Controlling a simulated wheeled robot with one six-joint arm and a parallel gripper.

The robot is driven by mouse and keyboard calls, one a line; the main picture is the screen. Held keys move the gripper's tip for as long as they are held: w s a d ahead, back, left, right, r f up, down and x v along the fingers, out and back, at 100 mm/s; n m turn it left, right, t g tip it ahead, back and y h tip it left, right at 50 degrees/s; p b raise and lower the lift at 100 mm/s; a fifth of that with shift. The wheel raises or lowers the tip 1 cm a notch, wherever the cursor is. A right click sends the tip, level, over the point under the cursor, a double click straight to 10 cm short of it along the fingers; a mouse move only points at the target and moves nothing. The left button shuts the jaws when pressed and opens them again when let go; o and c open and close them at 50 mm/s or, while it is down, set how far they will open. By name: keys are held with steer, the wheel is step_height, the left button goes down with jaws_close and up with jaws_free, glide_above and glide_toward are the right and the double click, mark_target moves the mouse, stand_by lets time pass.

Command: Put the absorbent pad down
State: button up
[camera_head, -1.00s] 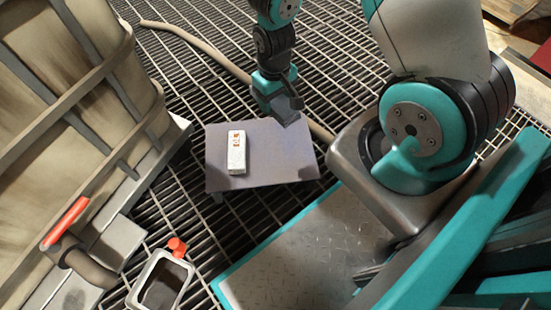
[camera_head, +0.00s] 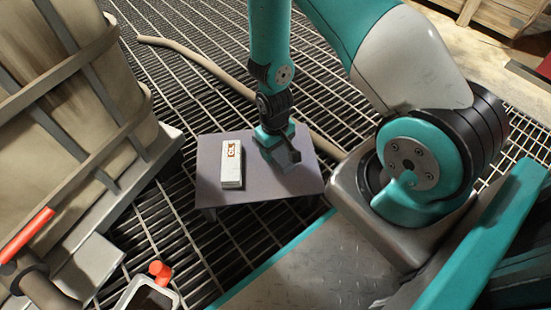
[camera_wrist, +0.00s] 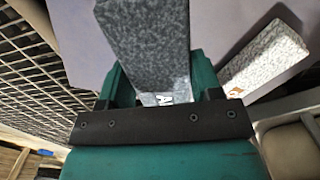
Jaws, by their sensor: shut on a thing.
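In the head view my gripper (camera_head: 282,158) is low over the right part of a small grey-purple table (camera_head: 255,192). I cannot tell there whether the pad touches the table top. A white block with an orange-marked label (camera_head: 231,162) lies on the table to the left of my gripper. This block also shows at the right in the wrist view (camera_wrist: 268,55), apart from the held pad.
A large caged tank (camera_head: 65,110) stands at the left, with a red-handled valve (camera_head: 27,236) low on it. An open container with a red cap (camera_head: 150,292) is at the bottom. A hose (camera_head: 195,60) runs over the grating behind the table. The table's front strip is bare.

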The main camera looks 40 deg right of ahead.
mark_target(275, 156)
steer(key=shift+f+b, duration=0.8)
steer(key=shift+f, duration=0.95)
